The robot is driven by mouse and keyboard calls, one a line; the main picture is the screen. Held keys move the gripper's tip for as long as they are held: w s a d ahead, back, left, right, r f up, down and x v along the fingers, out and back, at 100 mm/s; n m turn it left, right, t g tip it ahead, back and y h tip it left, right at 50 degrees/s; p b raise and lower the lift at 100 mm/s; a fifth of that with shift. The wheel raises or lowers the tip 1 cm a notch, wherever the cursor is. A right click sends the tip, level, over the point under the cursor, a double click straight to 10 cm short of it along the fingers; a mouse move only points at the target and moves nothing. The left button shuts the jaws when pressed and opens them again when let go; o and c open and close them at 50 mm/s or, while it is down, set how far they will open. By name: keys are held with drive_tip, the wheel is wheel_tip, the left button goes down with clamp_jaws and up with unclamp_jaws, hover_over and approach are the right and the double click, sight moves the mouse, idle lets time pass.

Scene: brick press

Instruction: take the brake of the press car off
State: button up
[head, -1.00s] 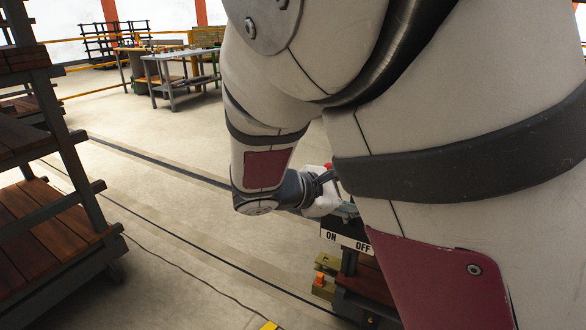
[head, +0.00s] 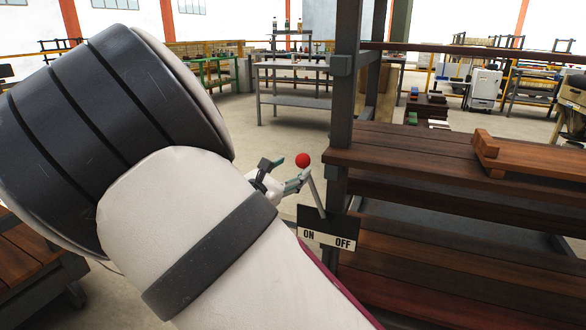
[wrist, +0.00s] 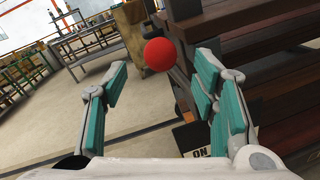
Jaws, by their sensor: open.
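The brake lever ends in a red ball knob (head: 302,160), with a thin grey rod (head: 315,193) running down to a dark plate (head: 328,240) marked ON and OFF. The lever leans left, towards the ON side. The press car (head: 440,155) is a dark frame with brown wooden decks, right of the lever. My gripper (head: 282,173) is open beside the knob at its left. In the wrist view, the knob (wrist: 160,55) shows between and slightly beyond the open teal-padded fingers (wrist: 162,78). I cannot tell whether a finger touches it.
Wooden pieces (head: 525,157) lie on the car's top deck. A dark upright post (head: 345,90) stands just behind the lever. Another wooden-decked rack (head: 35,265) is at the lower left. A grey work table (head: 292,85) stands farther back, with open floor before it.

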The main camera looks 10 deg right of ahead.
sight(298, 163)
drive_tip(key=shift+b+x, duration=0.55)
drive_tip(key=shift+x, duration=2.05)
clamp_jaws()
drive_tip(key=shift+a+r, duration=0.1)
